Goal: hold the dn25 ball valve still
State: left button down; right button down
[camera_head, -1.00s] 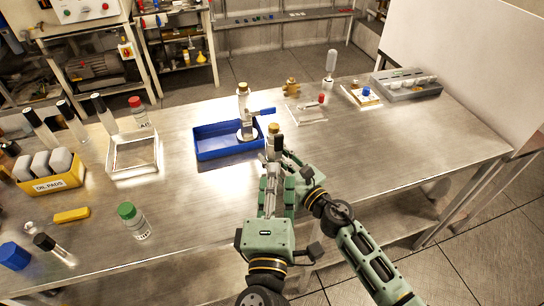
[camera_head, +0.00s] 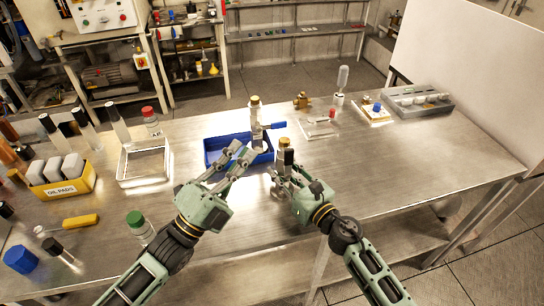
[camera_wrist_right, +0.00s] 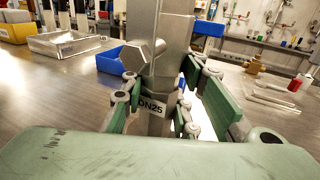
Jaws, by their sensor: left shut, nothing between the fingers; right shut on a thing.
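The DN25 ball valve (camera_wrist_right: 152,112) is a grey metal body with a hex part and a "DN25" label in the right wrist view. In the head view the valve (camera_head: 285,153) stands upright with a brass top, just in front of the blue tray. My right gripper (camera_head: 280,178) is shut on its lower part, with green-padded fingers on both sides. My left gripper (camera_head: 244,156) is shut and empty, left of the valve and over the tray's front edge. The valve's base is hidden by the right fingers in the head view.
The blue tray (camera_head: 213,158) holds another upright fitting (camera_head: 255,112) with a blue handle.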

aim_at(285, 156)
pick_arm(q)
jog(key=w+a+m+g, duration=0.5)
jog(key=a+m, duration=0.2)
jog(key=m, duration=1)
jog(key=s+f+m+g+h, duration=0.2)
jog(key=s+f+m+g, duration=0.2)
jog(key=m+g, duration=0.4)
jog(key=m, duration=0.2)
jog(key=shift+s+m+g, duration=0.35)
jog(key=shift+m+g, duration=0.05)
jog(key=x, duration=1.4)
jog(key=shift+r, duration=0.25)
